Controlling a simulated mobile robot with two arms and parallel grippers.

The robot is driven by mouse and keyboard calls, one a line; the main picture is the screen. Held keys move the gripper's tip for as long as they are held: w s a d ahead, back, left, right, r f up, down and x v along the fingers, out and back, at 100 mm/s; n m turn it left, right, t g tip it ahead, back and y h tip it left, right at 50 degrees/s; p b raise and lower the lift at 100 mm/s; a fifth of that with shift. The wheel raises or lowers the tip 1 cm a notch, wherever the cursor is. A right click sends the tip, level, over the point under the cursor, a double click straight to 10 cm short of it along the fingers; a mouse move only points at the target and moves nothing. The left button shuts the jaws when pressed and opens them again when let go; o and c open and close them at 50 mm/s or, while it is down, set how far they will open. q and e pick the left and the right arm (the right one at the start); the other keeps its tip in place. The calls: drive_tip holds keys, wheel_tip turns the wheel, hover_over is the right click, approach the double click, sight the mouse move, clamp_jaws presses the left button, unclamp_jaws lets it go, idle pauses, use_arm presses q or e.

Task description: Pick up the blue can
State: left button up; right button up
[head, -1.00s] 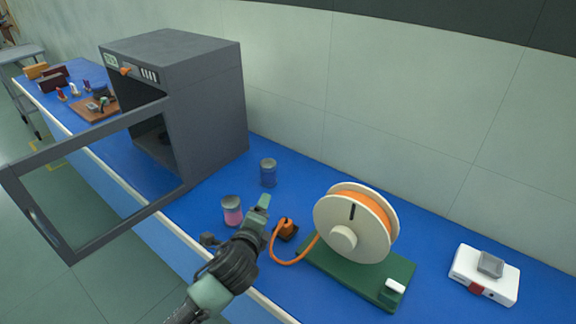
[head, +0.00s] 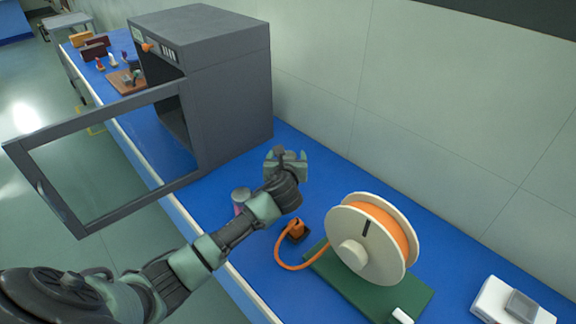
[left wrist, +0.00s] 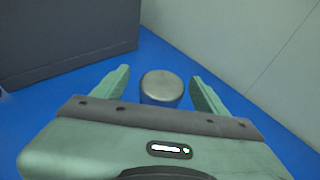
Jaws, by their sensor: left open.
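The blue can (left wrist: 162,88) shows in the left wrist view as a round grey lid, with its side mostly hidden. It stands between the two green fingers of my left gripper (left wrist: 160,76), with a gap on each side. In the head view my left gripper (head: 286,156) is open over the spot where the can stood and hides it. My right gripper is in neither view.
A pink can (head: 239,196) stands close beside my left forearm. A grey oven-like box (head: 228,90) with its door (head: 130,195) open is at left. An orange cable reel (head: 365,245) on a green base is at right. A wall runs behind the bench.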

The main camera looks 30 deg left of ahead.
use_arm(q)
drive_tip(key=shift+x, duration=1.25)
drive_tip(key=shift+w+f, duration=0.1)
drive_tip(key=shift+w, duration=0.25)
drive_tip(key=c, duration=1.5)
drive_tip(key=shift+c, duration=0.4)
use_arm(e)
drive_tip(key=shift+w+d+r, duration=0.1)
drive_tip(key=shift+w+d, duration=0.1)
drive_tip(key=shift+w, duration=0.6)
